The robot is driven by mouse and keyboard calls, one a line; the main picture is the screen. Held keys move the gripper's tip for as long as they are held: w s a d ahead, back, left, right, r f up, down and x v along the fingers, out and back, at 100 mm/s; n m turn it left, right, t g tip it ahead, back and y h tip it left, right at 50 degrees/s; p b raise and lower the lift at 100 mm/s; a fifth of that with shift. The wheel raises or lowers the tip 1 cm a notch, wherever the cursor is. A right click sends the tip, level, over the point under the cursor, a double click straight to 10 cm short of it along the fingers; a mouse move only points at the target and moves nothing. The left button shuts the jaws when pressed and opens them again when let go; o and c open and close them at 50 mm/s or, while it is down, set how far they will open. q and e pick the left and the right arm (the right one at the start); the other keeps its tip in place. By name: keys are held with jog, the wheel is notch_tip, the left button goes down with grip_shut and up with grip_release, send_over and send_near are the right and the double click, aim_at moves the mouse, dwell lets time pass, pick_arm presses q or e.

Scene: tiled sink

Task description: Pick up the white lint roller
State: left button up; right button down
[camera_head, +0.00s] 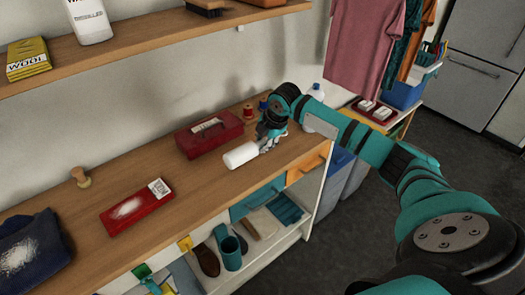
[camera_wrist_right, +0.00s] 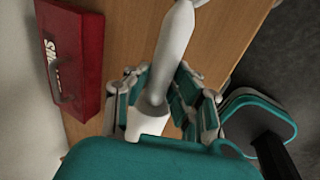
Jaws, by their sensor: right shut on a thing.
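The white lint roller (camera_head: 241,155) shows at the workbench's right part in the head view, its white roll pointing left, out from my right gripper (camera_head: 267,142). In the right wrist view the white lint roller (camera_wrist_right: 172,45) runs from the top edge down between the fingers of my right gripper (camera_wrist_right: 165,98). These fingers are shut on it. It is at or just above the wooden top; I cannot tell whether it touches. The palm hides part of its lower end. My left gripper is not in view.
A red toolbox (camera_head: 209,134) stands close behind the roller; it also shows in the wrist view (camera_wrist_right: 70,55). The bench between toolbox and tray is clear.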

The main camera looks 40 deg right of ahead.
jog(key=s+a+r+b, duration=0.1)
jog(key=s+a+b, duration=0.1)
jog(key=s, duration=1.3)
jog(key=shift+s+a+b, duration=0.25)
jog(key=shift+a+b, duration=0.15)
jog(key=shift+a, duration=0.45)
jog(key=c, duration=1.8)
grip_release()
grip_shut()
jog(key=shift+a, duration=0.1)
